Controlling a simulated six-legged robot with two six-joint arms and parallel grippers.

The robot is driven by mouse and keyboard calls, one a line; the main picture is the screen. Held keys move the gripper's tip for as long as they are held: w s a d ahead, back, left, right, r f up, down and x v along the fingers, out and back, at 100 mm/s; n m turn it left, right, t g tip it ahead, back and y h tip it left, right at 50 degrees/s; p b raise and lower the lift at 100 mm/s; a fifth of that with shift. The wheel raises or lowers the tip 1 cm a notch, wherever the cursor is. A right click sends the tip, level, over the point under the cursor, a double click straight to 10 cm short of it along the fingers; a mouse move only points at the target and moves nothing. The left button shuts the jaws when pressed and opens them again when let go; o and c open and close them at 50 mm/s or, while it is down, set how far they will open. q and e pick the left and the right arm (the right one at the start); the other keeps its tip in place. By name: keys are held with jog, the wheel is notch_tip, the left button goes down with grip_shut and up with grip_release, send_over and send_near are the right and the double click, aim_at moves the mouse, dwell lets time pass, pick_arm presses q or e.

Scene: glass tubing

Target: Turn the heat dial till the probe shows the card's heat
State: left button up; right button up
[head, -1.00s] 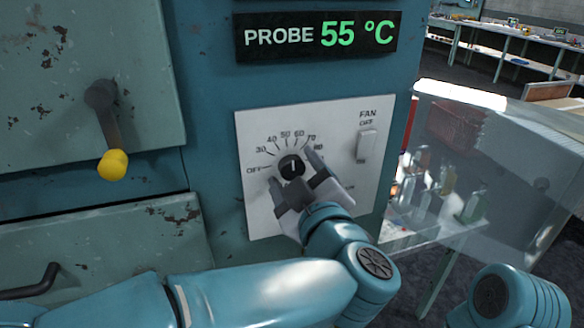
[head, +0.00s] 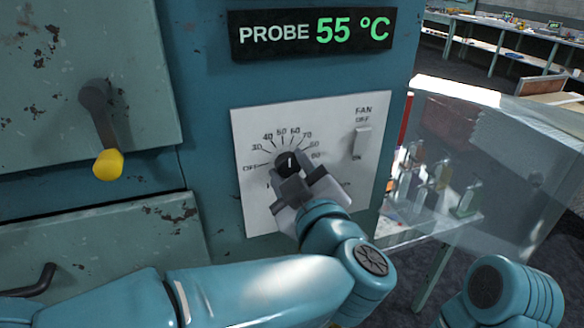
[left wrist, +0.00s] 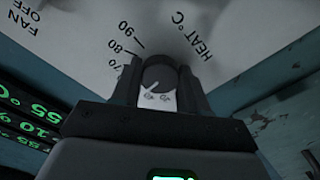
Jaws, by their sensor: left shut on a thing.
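The heat dial (head: 287,161) is a round black knob with a white pointer line on a white panel (head: 250,205). The pointer stands nearly straight up, around the 50 to 60 marks. My left gripper (head: 291,176) is shut on the dial from below right. The left wrist view shows the dark dial (left wrist: 158,70) between its two fingers (left wrist: 158,85), near the 70, 80 and 90 marks. The probe display (head: 313,34) reads 55 °C in green. I see no card with a heat on it. My right gripper is out of view.
A fan switch (head: 361,142) sits right of the dial. A lever with a yellow knob (head: 108,164) is at left, above a dark drawer handle (head: 30,284). A clear screen (head: 480,160) and a stand of glass tubes (head: 435,185) are at right.

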pick_arm(q)
jog(key=m+p, duration=0.4)
jog(key=p, duration=0.1)
jog(key=shift+r, duration=0.2)
jog(key=shift+a+f+m+p, duration=0.1)
jog(key=shift+f+m+p, duration=0.1)
jog(key=shift+m+p, duration=1.1)
jog(key=o, duration=1.1)
jog(key=shift+c, duration=0.2)
jog(key=shift+w+f, duration=0.1)
